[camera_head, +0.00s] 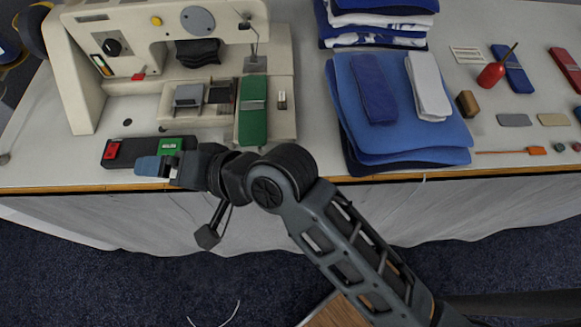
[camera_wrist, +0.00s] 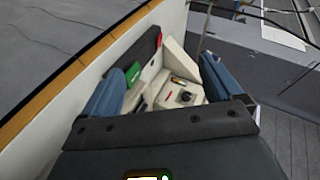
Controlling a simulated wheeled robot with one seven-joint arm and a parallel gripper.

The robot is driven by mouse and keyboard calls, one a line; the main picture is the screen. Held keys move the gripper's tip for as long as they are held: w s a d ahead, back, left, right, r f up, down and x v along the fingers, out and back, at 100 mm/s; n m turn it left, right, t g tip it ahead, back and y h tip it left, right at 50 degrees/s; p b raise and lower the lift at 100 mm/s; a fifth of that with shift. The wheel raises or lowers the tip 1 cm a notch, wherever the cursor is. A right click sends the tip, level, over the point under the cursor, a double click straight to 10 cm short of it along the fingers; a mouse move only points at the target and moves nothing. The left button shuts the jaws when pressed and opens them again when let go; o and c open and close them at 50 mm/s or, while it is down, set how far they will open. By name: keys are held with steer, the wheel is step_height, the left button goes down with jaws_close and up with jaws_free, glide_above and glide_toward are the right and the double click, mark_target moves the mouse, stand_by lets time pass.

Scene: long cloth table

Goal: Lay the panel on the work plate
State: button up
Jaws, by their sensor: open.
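A green folded panel (camera_head: 253,112) lies flat on the right part of the cream sewing machine's bed (camera_head: 284,118), beside the small metal plates under the needle. I cannot tell for certain which surface is the work plate. A blue folded piece (camera_head: 375,88) and a white one (camera_head: 428,85) lie on the blue cloth stack to the right. My gripper (camera_head: 158,166) is at the table's front edge, by the black switch box, left of the green panel and apart from it. In the wrist view my gripper (camera_wrist: 163,85) shows two blue fingers spread wide, with nothing between them.
The black switch box (camera_head: 126,152) with red and green buttons sits at the front edge. A blue cloth stack (camera_head: 410,140), a red oil bottle (camera_head: 491,75) and small tools lie to the right. Another folded stack (camera_head: 378,22) stands at the back.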

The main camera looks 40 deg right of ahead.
steer(key=s+d+n+t+h, duration=0.2)
steer(key=s+d+h, duration=0.2)
steer(key=s+d, duration=0.6)
steer(key=s+d+n+t+h, duration=0.1)
steer(key=s+d+h, duration=0.35)
steer(key=s, duration=0.95)
steer(key=s+d+r+n+t, duration=0.1)
steer(key=s+d+r+n, duration=0.3)
steer(key=s+d+r, duration=0.2)
steer(key=shift+s+d+y, duration=0.2)
steer(key=shift+s+y, duration=0.2)
steer(key=shift+y, duration=0.05)
